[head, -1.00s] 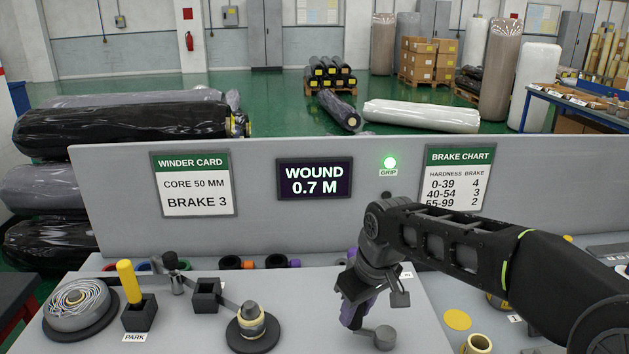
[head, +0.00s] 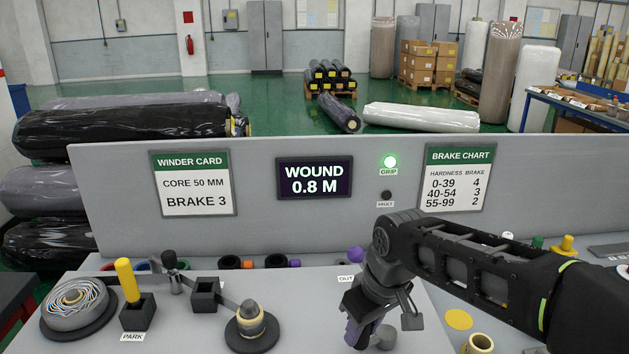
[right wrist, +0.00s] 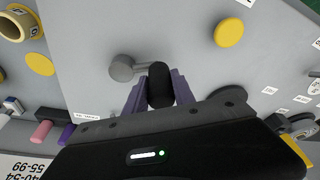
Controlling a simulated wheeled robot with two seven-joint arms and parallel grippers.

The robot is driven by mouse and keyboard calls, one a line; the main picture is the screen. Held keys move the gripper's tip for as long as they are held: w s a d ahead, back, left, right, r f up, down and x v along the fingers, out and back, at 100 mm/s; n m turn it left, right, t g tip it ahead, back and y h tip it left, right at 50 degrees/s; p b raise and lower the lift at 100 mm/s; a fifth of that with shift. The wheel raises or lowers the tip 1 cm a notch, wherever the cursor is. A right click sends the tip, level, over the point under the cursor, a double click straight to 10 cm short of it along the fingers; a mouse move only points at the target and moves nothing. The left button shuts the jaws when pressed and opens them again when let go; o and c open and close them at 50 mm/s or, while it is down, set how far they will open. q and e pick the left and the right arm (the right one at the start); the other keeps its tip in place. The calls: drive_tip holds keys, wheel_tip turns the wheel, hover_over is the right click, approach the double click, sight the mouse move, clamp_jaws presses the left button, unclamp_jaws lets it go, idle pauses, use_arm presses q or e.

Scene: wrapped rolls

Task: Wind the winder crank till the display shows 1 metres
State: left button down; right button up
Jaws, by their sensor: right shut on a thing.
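The winder crank shows in the right wrist view as a black upright handle (right wrist: 160,85) on a short grey arm from a round grey hub (right wrist: 121,68). My right gripper (right wrist: 159,92) has its purple fingers shut on the black handle. In the head view my right gripper (head: 362,328) points down beside the grey hub (head: 385,336) and hides the handle. The display (head: 315,179) on the grey panel reads WOUND 0.8 M. The green GRIP lamp (head: 389,161) is lit and the FAULT lamp (head: 386,196) is dark. My left gripper is not in view.
A wound roll (head: 77,304) lies on the left disc, and a cone-topped spindle (head: 252,325) holds a core. A yellow disc (head: 458,320) and a loose core (head: 479,342) lie right of the crank.

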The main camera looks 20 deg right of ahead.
idle(0.3)
drive_tip(key=shift+s+d, duration=0.2)
drive_tip(key=shift+s, duration=0.4)
drive_tip(key=shift+s+d, duration=0.2)
drive_tip(key=shift+s, duration=0.4)
drive_tip(key=shift+s+d, duration=0.85)
drive_tip(key=shift+s, duration=0.15)
drive_tip(key=shift+s+d, duration=0.3)
drive_tip(key=shift+d, duration=0.25)
drive_tip(key=shift+s+d, duration=0.25)
drive_tip(key=shift+d, duration=0.3)
drive_tip(key=shift+d, duration=0.1)
